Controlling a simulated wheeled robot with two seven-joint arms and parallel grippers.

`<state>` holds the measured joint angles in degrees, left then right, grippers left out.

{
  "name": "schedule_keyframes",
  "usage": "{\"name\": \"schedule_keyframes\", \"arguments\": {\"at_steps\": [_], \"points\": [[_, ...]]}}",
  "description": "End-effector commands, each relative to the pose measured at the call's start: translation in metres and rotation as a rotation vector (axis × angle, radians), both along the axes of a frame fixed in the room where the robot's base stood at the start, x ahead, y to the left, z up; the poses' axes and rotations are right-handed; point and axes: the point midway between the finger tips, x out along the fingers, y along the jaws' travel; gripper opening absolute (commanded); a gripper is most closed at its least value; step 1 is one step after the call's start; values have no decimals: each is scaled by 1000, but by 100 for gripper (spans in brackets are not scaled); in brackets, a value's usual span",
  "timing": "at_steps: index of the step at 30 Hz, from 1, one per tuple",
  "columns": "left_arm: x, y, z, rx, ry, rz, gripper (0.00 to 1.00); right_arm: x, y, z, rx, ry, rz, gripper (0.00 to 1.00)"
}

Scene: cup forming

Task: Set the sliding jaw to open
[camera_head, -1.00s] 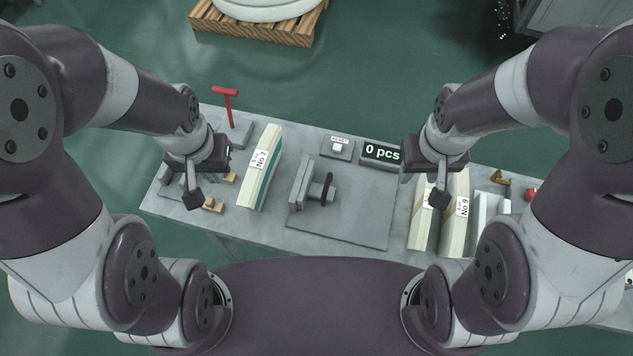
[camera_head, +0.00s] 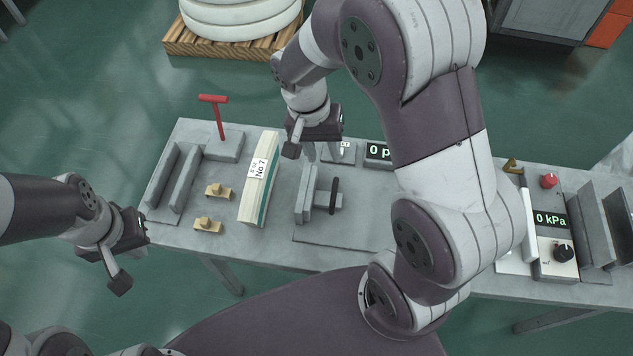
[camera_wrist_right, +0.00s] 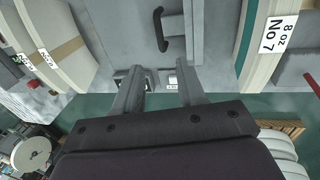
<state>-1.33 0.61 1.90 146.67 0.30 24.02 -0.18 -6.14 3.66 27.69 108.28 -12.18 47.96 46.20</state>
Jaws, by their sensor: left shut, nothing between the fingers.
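The task's sliding jaw seems to be the middle fixture: upright grey plates (camera_head: 307,192) close together, with a black bar handle (camera_head: 334,195) on their right side. The handle also shows at the top of the right wrist view (camera_wrist_right: 160,30). My right gripper (camera_head: 322,152) is above the bench's back part, behind the jaw and apart from the handle. Its two fingers (camera_wrist_right: 160,88) stand apart with nothing between them. My left gripper (camera_head: 136,232) is shut and empty at the bench's left front edge, far from the jaw.
A cup stack labelled No 7 (camera_head: 258,180) stands left of the jaw. Farther left are a red T-handle (camera_head: 216,115), upright plates (camera_head: 172,178) and small tan blocks (camera_head: 214,191). My right arm hides the bench's middle right. A kPa display (camera_head: 550,220) stands beyond it.

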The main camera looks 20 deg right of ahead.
Motion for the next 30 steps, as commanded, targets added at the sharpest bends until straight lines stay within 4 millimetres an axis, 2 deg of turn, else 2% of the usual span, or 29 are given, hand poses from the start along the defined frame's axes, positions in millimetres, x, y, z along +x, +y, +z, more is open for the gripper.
{"name": "schedule_keyframes", "arguments": {"at_steps": [9, 15, 19, 26, 28, 30], "points": [[0, 0, 1, 0, 0, 0, 0, -10, -12, -74, 2, 7, -1, 40], [0, 0, 0, 0, 0, 0, 0, -12, -18, -109, 2, 2, -1, 40], [0, 0, 0, 0, 0, 0, 0, -13, -20, -119, 3, 1, 0, 40], [0, 0, 0, 0, 0, 0, 0, -13, -20, -120, 3, -1, 0, 40], [0, 0, 0, 0, 0, 0, 0, -13, -20, -120, 3, -1, 0, 24], [0, 0, -1, 0, 0, 0, 0, -13, -20, -119, 3, -1, 0, 1]]}}
